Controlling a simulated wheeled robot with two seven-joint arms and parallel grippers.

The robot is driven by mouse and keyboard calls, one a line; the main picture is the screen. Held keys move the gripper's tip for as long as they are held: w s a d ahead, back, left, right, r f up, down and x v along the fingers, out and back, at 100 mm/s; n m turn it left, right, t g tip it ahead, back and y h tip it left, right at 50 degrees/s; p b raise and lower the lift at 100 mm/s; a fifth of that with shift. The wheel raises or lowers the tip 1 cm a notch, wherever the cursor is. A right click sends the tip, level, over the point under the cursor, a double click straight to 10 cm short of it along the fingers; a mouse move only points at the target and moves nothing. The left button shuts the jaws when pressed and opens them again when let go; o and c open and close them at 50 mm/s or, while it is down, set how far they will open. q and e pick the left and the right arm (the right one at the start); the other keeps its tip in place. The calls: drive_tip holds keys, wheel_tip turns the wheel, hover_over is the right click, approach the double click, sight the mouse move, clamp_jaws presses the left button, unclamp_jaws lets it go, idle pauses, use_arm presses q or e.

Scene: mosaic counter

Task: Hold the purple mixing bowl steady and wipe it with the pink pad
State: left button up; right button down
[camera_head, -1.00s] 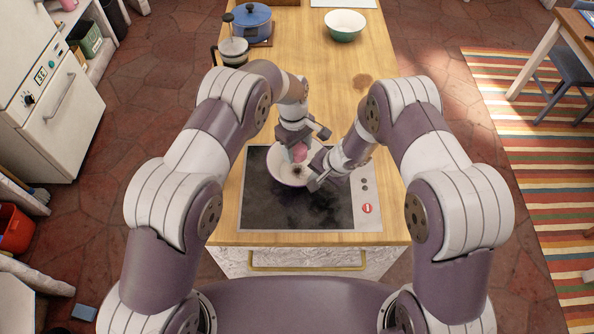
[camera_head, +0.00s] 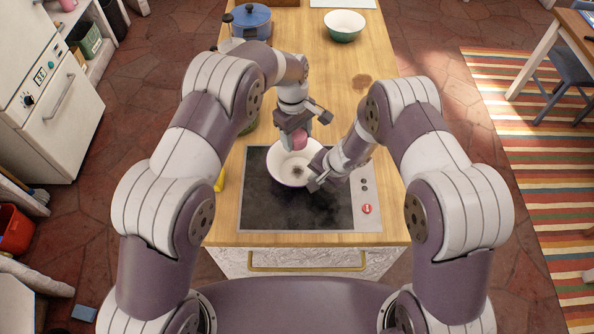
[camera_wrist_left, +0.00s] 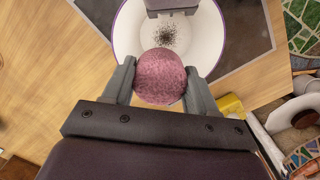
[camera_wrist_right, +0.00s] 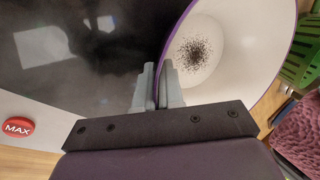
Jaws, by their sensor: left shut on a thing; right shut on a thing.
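The purple mixing bowl (camera_head: 287,173) stands on the dark cooktop; it is white inside with a purple rim, and dark specks lie on its inner bottom. My right gripper (camera_head: 318,181) is shut on the bowl's right rim; the right wrist view shows the fingers (camera_wrist_right: 158,92) pinching the bowl wall (camera_wrist_right: 245,40). My left gripper (camera_head: 297,132) is shut on the round pink pad (camera_head: 299,139), held above the bowl's far edge. In the left wrist view the pad (camera_wrist_left: 160,77) sits between both fingers, and the bowl (camera_wrist_left: 130,35) lies beyond it.
The black cooktop (camera_head: 260,208) has a red button (camera_head: 367,208) at its right. A yellow object (camera_head: 219,180) lies at the counter's left edge. A blue pot (camera_head: 249,20) and a green-white bowl (camera_head: 344,25) stand at the back. The counter right of the arms is clear.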

drive_tip(key=c, duration=1.2)
unclamp_jaws()
